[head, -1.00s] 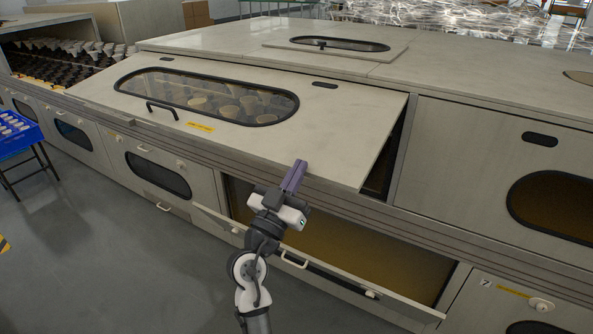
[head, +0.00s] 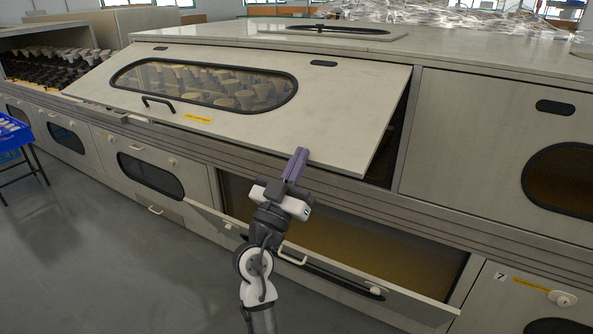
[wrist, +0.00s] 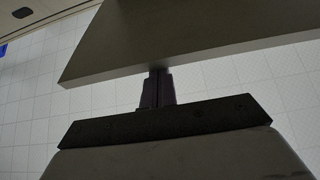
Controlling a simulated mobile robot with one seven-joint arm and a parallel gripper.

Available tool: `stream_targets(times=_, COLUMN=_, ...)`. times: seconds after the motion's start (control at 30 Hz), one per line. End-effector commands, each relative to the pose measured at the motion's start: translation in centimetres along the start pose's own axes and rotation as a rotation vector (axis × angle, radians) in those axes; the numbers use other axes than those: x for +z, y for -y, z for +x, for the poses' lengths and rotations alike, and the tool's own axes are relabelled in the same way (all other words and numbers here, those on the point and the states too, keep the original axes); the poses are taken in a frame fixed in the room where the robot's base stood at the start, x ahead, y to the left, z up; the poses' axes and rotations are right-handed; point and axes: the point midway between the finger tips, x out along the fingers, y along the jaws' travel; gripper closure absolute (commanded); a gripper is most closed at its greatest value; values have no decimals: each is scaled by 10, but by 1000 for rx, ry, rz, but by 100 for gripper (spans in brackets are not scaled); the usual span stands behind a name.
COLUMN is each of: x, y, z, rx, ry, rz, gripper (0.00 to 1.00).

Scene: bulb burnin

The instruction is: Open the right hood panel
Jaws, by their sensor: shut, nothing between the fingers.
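A pale hood panel (head: 330,108) with an oval window (head: 205,84) and a black handle (head: 158,103) is tilted out at its lower edge, with a dark gap along its right side. Cups show behind its window. My gripper (head: 299,153) is shut and empty, at the panel's lower edge, left of its lower right corner. In the wrist view the fingers (wrist: 158,78) point at the panel's underside (wrist: 200,35) and overlap its edge; whether they touch it I cannot tell. Another hood panel (head: 470,130) further right is closed.
Below, a lower flap (head: 330,275) with a white handle (head: 292,255) hangs open close to my arm. A closed lower door (head: 150,175) is to the left. A blue crate (head: 12,135) stands on a stand at the far left. The grey floor (head: 120,270) in front is clear.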

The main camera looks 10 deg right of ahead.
Motion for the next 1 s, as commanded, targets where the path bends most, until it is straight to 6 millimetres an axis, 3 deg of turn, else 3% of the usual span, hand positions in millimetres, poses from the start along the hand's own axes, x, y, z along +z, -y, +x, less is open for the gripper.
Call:
stream_targets(times=0.03, x=14, y=0, z=-7, rx=1, ry=0, rz=-1, gripper=100)
stream_targets(times=0.1, x=22, y=0, z=-9, rx=1, ry=0, rz=-1, gripper=100)
stream_targets(times=0.33, x=41, y=0, z=-14, rx=1, ry=-1, rz=0, gripper=100)
stream_targets(times=1.0, x=36, y=-1, z=-6, rx=1, ry=-2, rz=0, gripper=100)
